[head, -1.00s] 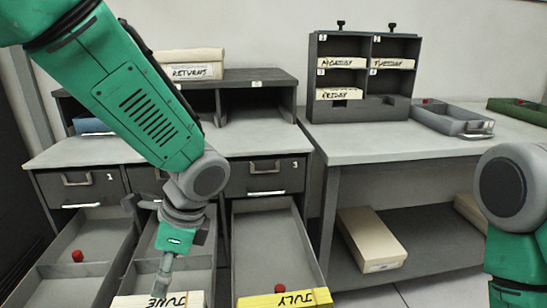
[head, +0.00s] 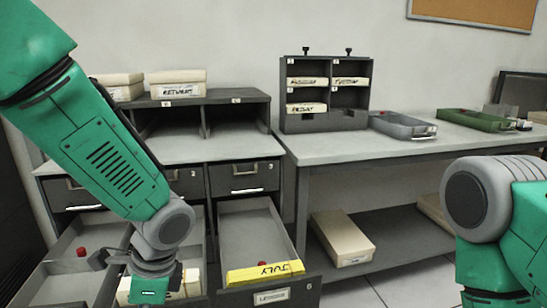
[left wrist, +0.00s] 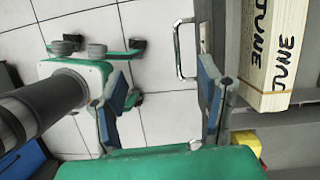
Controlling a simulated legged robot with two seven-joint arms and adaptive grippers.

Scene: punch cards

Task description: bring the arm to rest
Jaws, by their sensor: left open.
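My left arm comes in from the left in the head view, and its wrist hangs over the front of the open drawers. The fingers are below that picture's edge. In the left wrist view my left gripper (left wrist: 160,88) is open, with nothing between its blue-padded fingers. A pale card block marked JUNE (left wrist: 275,50) stands to the right of the fingers, apart from them. In the head view this block (head: 190,284) is partly hidden by my arm. My right arm shows at the right of the head view; its gripper is outside the picture.
A drawer (head: 250,222) holds a yellow-edged JULY block (head: 265,273) and a red piece. A rack (head: 325,120), a grey tray (head: 402,125) and a green tray (head: 472,120) stand on the table. In the left wrist view, tiled floor lies below, near a drawer handle (left wrist: 178,50).

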